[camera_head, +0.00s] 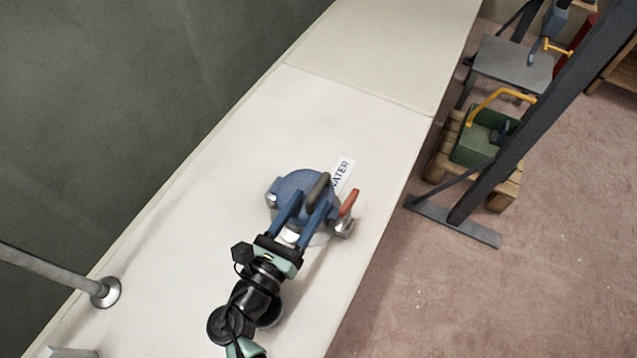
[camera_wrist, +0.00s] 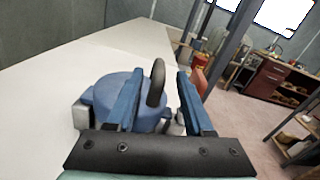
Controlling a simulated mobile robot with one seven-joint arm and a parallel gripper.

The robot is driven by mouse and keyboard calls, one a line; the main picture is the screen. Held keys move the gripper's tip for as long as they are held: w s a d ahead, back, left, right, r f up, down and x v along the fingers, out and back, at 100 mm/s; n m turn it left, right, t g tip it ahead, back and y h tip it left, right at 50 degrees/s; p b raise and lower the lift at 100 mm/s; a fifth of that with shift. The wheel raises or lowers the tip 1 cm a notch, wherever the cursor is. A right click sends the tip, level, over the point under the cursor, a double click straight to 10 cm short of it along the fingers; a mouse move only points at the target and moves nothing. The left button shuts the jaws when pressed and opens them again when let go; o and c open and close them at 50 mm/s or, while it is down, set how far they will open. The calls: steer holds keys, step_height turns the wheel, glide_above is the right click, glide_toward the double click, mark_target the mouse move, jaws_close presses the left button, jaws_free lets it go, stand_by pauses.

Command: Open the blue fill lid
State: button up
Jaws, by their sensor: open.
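The blue fill lid (camera_head: 290,184) is a round cap on the white deck, and it looks closed. It also shows in the wrist view (camera_wrist: 104,97). A dark grey handle (camera_head: 318,188) stands up on its right part and shows as an upright loop in the wrist view (camera_wrist: 156,82). A red lever (camera_head: 349,203) sticks out at the lid's right side. My gripper (camera_head: 304,202) is open, with its blue fingers reaching over the lid. In the wrist view the handle lies between the two fingers (camera_wrist: 158,98). I cannot tell whether either finger touches it.
A white label (camera_head: 342,171) reading "ATER", partly covered, lies beyond the lid. The white deck (camera_head: 345,105) is clear farther on. A metal post (camera_head: 60,275) stands at the left. A dark frame (camera_head: 520,135) and a green box (camera_head: 474,147) stand beyond the right edge.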

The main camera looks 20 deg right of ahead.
steer(key=x, duration=0.5)
steer(key=shift+a, duration=0.1)
jaws_close()
stand_by(1.3)
